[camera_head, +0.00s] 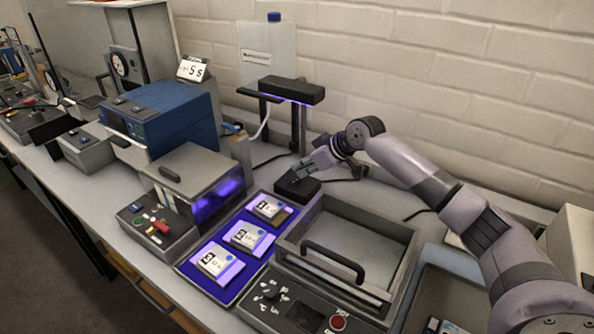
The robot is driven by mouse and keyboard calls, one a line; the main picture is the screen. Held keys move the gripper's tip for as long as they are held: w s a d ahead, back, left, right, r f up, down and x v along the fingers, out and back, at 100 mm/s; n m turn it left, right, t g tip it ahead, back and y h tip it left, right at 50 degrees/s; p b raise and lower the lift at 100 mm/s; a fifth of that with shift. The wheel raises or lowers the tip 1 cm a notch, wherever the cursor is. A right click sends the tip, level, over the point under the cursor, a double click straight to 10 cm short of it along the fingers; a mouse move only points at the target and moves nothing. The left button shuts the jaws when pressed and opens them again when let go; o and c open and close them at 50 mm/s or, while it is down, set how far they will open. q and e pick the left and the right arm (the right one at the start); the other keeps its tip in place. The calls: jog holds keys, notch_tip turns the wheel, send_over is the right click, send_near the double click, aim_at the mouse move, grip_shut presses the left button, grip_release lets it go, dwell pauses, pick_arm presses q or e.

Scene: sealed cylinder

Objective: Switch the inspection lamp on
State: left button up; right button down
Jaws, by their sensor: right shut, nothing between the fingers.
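The inspection lamp (291,91) is a black bar on a black stand at the back, by the wall. A violet line glows along its lower edge. A small black box (297,189), which looks like its switch, sits on the bench below. My right gripper (288,179) reaches in from the right and is shut and empty. Its fingertips are at the top of the box; I cannot tell whether they touch. A blue tray (196,276) in front holds 3 white labelled packs, lit violet. My left gripper is out of view.
A grey machine with a handled lid (333,262) and red button stands to the right. A blue unit (165,115) is further left. Cables lie behind the box.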

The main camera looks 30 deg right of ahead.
jog(key=v, duration=0.4)
jog(key=shift+s+r, duration=0.2)
jog(key=shift+r, duration=0.1)
